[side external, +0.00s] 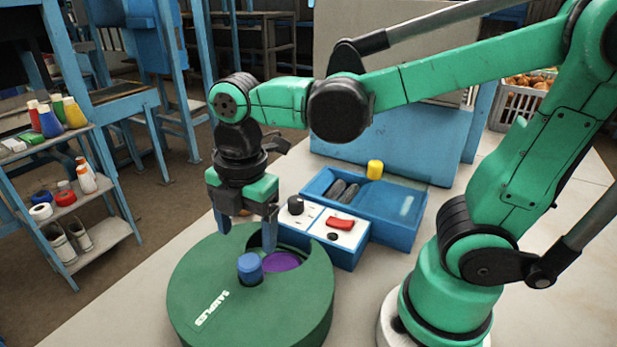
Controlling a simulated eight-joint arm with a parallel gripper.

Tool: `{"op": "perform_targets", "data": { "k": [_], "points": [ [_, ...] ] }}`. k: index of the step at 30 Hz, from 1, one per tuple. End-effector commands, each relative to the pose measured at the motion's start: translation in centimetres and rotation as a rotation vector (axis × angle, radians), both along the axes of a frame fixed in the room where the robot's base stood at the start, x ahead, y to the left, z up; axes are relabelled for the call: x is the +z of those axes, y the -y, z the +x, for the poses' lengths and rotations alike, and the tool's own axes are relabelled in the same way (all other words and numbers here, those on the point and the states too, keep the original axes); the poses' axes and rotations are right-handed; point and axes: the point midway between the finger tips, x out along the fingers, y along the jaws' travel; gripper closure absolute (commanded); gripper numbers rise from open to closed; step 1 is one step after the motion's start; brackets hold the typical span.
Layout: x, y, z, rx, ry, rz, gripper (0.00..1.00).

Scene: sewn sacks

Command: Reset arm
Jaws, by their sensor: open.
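My gripper (246,236) points down over the back edge of a round green drum (215,285) with white lettering reading SAMPLES. Its two blue fingers are apart with nothing seen between them. Whether the fingertips touch the drum, I cannot tell. The drum's top has an opening showing a purple surface (285,261). A blue cylinder (250,268) stands at the left of this opening, just in front of the fingers and apart from them as far as I can see.
Behind the drum sits a blue box with a white top (318,225) bearing a red switch (340,223) and a dark knob. Shelves (105,240) stand left. The bench front is clear.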

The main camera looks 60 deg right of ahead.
Motion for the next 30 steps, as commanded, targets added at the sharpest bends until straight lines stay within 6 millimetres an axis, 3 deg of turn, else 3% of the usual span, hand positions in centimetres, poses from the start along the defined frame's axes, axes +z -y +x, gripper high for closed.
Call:
{"op": "perform_targets", "data": {
  "k": [9, 15, 20, 30],
  "points": [
    [0.3, 4.3, 0.7, -1.06, 0.306, 0.283, 0.24],
    [0.5, 5.9, 0.9, -1.483, 0.397, 0.492, 0.24],
    [0.6, 6.3, 1.0, -1.581, 0.413, 0.55, 0.24],
    [0.6, 6.3, 1.0, -1.58, 0.412, 0.55, 0.24]
  ]
}}
